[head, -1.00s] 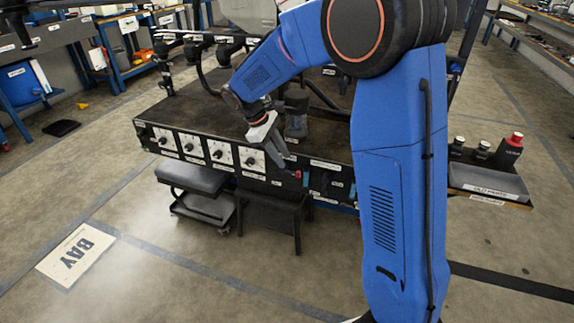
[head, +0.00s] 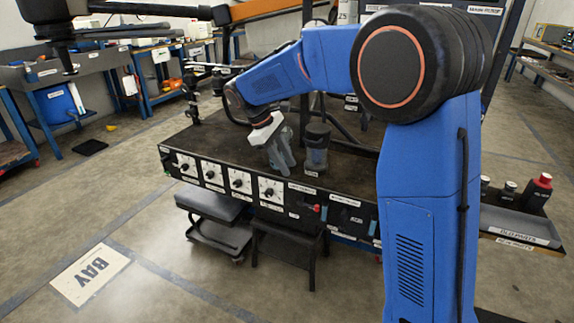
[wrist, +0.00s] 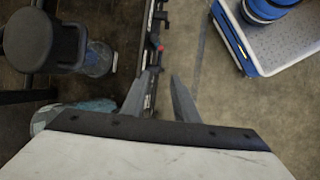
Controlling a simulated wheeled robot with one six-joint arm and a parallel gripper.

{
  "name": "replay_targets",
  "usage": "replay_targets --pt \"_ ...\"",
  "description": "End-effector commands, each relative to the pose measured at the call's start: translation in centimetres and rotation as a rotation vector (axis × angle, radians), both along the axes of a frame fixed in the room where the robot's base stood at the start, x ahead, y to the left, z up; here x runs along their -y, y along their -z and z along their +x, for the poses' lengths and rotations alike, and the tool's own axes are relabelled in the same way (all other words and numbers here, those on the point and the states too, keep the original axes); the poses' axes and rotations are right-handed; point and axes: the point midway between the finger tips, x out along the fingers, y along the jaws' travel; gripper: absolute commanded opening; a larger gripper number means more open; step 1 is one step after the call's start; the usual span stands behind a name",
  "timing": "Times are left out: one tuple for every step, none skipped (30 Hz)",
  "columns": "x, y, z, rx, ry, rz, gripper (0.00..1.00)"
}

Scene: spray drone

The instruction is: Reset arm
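My arm reaches over the dark workbench (head: 345,172) in the head view. My gripper (head: 282,168) hangs over the bench top near its front edge, fingers pointing down. In the wrist view its two grey fingers (wrist: 161,80) stand apart with nothing between them. A dark cylindrical container (head: 316,150) with a clear bluish lower part stands on the bench just right of my gripper. It also shows at the upper left of the wrist view (wrist: 98,58), apart from the fingers.
The bench front carries several white dial panels (head: 212,173). A black stool (head: 285,240) stands below it. Dark drone parts (head: 75,30) hang at upper left. Floor around the BAY sign (head: 90,273) is clear.

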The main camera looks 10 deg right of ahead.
Motion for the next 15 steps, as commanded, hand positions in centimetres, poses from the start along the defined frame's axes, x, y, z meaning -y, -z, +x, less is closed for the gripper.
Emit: replay_targets --pt "0.0 0.0 0.0 0.0 0.0 0.0 0.27" --pt "0.0 0.0 0.0 0.001 0.001 0.001 0.27" --pt "0.1 -0.1 -0.1 0.002 0.004 0.002 0.27" --pt "0.3 -0.2 -0.3 0.004 0.006 0.005 0.27" --pt "0.4 -0.3 -0.5 0.009 0.011 0.008 0.27" --pt "0.8 -0.5 -0.9 0.015 0.02 0.014 0.27" --pt "1.1 -0.8 -1.3 0.023 0.028 0.021 0.27" --pt "1.5 -1.1 -1.7 0.032 0.038 0.028 0.27" --pt "2.1 -1.5 -2.4 0.044 0.053 0.04 0.27" --pt "2.5 -1.8 -3.0 0.055 0.065 0.049 0.27" --pt "3.0 -2.1 -3.7 0.066 0.08 0.06 0.27" --pt "3.6 -2.4 -4.5 0.082 0.099 0.075 0.27" --pt "4.1 -2.7 -5.2 0.093 0.113 0.085 0.27" --pt "4.6 -3.0 -5.9 0.106 0.128 0.096 0.27" --pt "5.1 -3.2 -6.8 0.121 0.147 0.11 0.27"
